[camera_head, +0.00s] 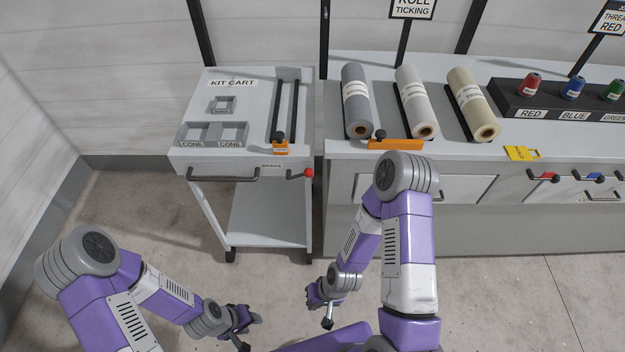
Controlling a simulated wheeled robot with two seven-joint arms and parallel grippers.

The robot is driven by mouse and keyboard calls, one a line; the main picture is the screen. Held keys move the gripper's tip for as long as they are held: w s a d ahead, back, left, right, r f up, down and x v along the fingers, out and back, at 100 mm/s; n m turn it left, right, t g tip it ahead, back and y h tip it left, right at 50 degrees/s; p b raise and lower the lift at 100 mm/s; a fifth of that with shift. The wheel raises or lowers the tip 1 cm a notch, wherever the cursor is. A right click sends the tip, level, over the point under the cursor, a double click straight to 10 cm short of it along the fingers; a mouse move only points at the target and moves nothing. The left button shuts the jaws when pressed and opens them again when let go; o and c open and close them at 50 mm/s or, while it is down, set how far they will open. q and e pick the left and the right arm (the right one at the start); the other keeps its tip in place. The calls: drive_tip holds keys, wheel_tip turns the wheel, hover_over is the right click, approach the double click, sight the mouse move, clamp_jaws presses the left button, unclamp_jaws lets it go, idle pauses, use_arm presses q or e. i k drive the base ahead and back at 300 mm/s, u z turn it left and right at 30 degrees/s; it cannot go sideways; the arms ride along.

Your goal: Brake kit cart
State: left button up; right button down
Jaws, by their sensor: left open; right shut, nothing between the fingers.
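The kit cart (268,219) stands at the back, left of the counter, with the label KIT CART on its top. A brake lever with a red knob (309,173) sticks out at the front right of the cart, beside the label BRAKE. A dark push handle (222,175) runs along the cart's front left. My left gripper (248,334) is open and empty, low in front of the cart. My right gripper (322,309) is shut and empty, also low in front of the cart and below the red knob. Both grippers are apart from the cart.
The counter (520,153) carries a grey roll (356,95), a white roll (416,105), a cream roll (473,108) and a dark spool rack (510,98). The cart top holds two CONE holders (213,133) and an orange-ended rail (281,147). The floor before the cart is clear.

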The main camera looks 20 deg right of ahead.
sight(307, 172)
drive_tip(key=z, duration=0.15)
drive_tip(key=k, duration=0.35)
drive_tip(key=u, duration=0.75)
drive_tip(key=i, duration=1)
drive_tip(key=z, duration=0.75)
